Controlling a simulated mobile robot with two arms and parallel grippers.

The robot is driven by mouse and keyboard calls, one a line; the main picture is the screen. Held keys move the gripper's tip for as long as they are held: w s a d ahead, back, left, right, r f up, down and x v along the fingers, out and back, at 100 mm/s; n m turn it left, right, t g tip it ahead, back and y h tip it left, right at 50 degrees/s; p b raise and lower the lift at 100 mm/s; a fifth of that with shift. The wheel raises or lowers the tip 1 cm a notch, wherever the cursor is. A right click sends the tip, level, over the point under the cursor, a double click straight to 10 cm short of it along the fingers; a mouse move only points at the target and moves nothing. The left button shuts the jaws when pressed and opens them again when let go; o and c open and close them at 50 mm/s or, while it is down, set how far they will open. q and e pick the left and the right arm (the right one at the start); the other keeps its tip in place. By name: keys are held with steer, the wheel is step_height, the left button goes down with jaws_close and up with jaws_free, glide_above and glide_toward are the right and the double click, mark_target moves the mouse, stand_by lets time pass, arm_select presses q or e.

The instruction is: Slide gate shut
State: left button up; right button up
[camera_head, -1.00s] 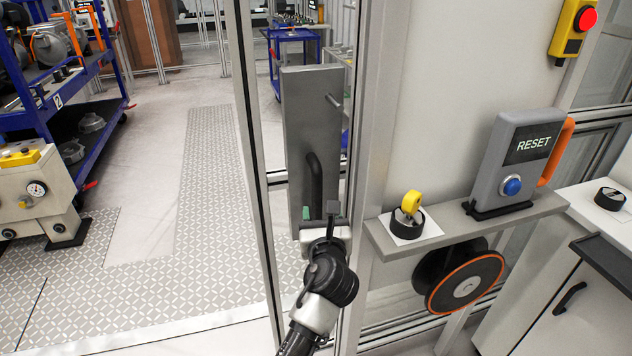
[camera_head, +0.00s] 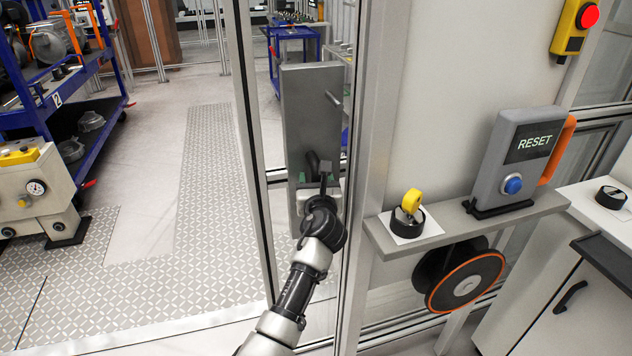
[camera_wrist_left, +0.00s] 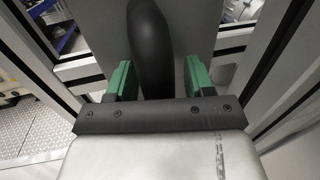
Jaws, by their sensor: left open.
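The gate is a metal-framed sliding panel; its upright frame (camera_head: 247,130) stands left of a grey plate (camera_head: 310,105) with a black handle (camera_head: 312,163). My left gripper (camera_head: 319,174) is at the handle's lower part and hides some of it. In the left wrist view, the handle (camera_wrist_left: 150,40) runs between the two green finger pads of my open left gripper (camera_wrist_left: 157,80). There is a gap on each side, wider on the right. The grey plate is behind the handle. My right gripper is not in view.
A shelf (camera_head: 466,225) right of the gate carries a RESET box (camera_head: 520,160) with a blue button and a yellow key switch (camera_head: 410,208). An orange-rimmed reel (camera_head: 465,281) hangs below. A blue cart (camera_head: 90,140) stands left. Patterned floor (camera_head: 215,170) is clear.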

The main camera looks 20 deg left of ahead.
arm_select(q)
steer(key=shift+c, duration=0.2)
jaws_close()
steer(key=shift+a, duration=0.1)
